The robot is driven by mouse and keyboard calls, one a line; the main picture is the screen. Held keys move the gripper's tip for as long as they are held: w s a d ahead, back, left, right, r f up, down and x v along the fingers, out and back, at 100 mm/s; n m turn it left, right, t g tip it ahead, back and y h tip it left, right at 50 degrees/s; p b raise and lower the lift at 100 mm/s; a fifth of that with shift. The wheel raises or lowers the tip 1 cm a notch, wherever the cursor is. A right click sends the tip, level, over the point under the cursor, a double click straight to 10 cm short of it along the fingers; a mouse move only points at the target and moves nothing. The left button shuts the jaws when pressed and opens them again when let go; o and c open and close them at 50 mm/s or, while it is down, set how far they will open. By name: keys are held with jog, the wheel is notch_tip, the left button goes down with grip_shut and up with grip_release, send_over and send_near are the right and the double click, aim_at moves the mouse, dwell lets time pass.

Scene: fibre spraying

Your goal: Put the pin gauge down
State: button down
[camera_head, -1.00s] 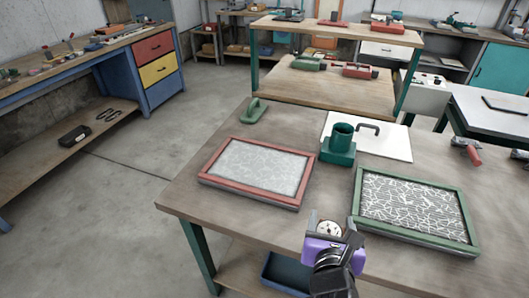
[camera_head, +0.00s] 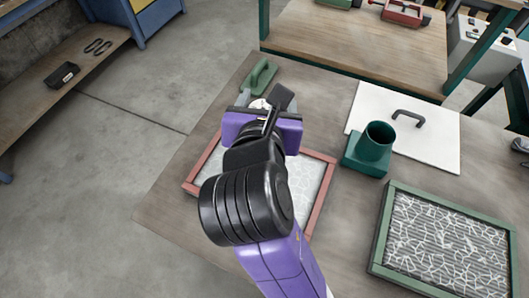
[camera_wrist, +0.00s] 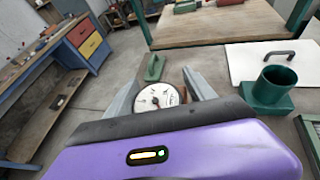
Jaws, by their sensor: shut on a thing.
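The pin gauge (camera_wrist: 158,97) has a round white dial face with dark markings. In the wrist view it sits between the two grey fingers of my gripper (camera_wrist: 160,95), which are shut on it. In the head view my gripper (camera_head: 262,104) is over the far left part of the table, beyond the red-framed panel (camera_head: 322,182). Only a small part of the gauge (camera_head: 259,103) shows there; my wrist hides the rest. Whether the gauge touches the table cannot be told.
A green handled tool (camera_head: 260,76) lies just beyond my gripper. A green cup-shaped fixture (camera_head: 368,150) stands to the right, beside a white board (camera_head: 430,140) with a dark handle. A green-framed panel (camera_head: 447,245) lies at the right. Bare tabletop (camera_head: 310,100) shows between the gripper and the board.

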notch_tip(320, 180, down, 19)
jog(key=shift+f+b, duration=0.15)
jog(key=shift+b, duration=0.5)
jog(key=shift+f, duration=0.1)
jog(key=shift+c, duration=1.6)
grip_release()
jog(key=v, duration=1.2)
